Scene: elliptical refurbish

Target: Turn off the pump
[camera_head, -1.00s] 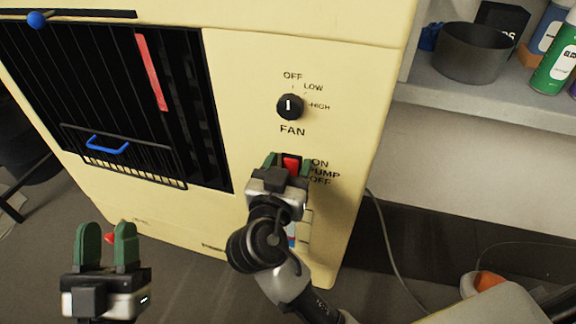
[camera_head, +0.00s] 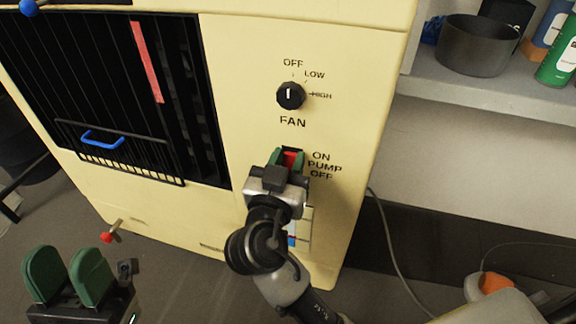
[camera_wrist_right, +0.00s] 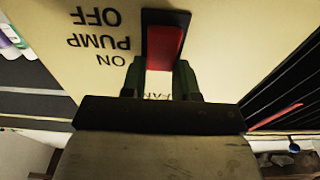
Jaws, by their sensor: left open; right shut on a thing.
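The pump switch is a red rocker (camera_head: 291,158) in a black frame on the cream panel, beside the labels ON, PUMP and OFF. It also shows in the right wrist view (camera_wrist_right: 165,47), where the picture is upside down. My right gripper (camera_head: 287,160) is at the switch, its green fingers one on each side of the rocker. In the wrist view the fingers (camera_wrist_right: 160,75) reach the rocker's ON end; contact is hard to tell. My left gripper (camera_head: 68,272) is open and empty at the lower left, away from the panel.
The black fan knob (camera_head: 290,95) sits above the switch. A black grille (camera_head: 100,90) with a blue handle (camera_head: 102,140) fills the panel's left. A red-handled valve (camera_head: 107,237) is low on the panel. A shelf (camera_head: 480,97) with a pot (camera_head: 475,45) and bottles stands right.

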